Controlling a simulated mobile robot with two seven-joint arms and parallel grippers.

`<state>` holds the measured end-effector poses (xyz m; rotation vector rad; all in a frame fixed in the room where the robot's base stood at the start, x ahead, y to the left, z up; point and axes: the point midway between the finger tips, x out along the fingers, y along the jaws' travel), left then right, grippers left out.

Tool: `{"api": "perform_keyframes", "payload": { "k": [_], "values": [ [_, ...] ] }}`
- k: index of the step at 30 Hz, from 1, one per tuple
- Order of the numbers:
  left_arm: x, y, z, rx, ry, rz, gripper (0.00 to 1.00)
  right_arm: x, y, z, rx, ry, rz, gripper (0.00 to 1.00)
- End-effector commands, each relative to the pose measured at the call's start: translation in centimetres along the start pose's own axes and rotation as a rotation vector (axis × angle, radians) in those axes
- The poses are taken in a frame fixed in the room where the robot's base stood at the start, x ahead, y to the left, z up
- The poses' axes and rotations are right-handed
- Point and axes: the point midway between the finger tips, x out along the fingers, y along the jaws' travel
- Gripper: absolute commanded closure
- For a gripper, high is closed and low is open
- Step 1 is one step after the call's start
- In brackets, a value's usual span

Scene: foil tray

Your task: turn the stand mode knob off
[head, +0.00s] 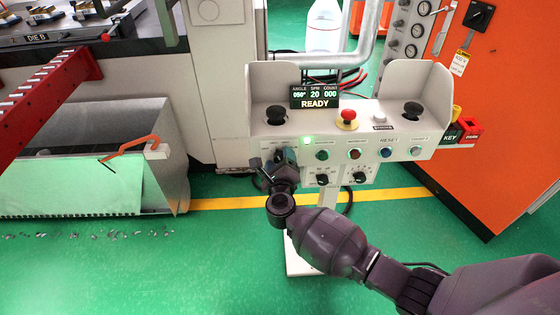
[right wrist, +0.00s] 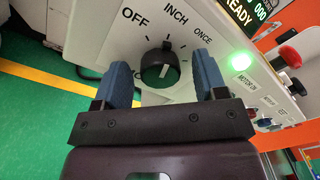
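The stand's grey control box (head: 340,122) stands in the middle of the head view. The black round mode knob (right wrist: 160,66) shows in the right wrist view, on a white panel marked OFF, INCH and ONCE. My right gripper (head: 281,163) is at the lower left of the box and hides the knob in the head view. In the right wrist view its blue fingers (right wrist: 163,72) are open, one on each side of the knob, with gaps visible. My left gripper is out of view.
A lit green lamp (right wrist: 240,61) is right of the knob. Two more black knobs (head: 322,179) sit on the lower panel. A red mushroom button (head: 347,117) is on top, below the READY display (head: 314,98). An orange cabinet (head: 500,130) stands right.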

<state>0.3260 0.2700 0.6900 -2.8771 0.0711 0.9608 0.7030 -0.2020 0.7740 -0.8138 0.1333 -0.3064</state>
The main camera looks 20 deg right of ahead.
Motion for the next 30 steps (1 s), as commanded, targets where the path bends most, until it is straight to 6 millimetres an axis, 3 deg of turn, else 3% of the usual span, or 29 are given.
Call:
{"api": "perform_keyframes", "payload": {
  "k": [1, 10, 20, 30],
  "values": [
    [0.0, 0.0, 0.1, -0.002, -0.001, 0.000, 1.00, 0.0, 0.0, 0.0, 0.000, 0.000, 0.000, 0.41],
    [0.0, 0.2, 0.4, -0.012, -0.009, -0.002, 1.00, 0.0, 0.0, 0.0, 0.000, 0.000, 0.000, 0.84],
    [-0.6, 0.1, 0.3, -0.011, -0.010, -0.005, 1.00, -0.1, -0.1, 0.1, -0.060, 0.000, -0.003, 0.84],
    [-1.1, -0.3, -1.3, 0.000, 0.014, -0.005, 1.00, -0.1, -0.2, 0.2, -0.299, -0.007, -0.011, 0.84]
  ]
}}
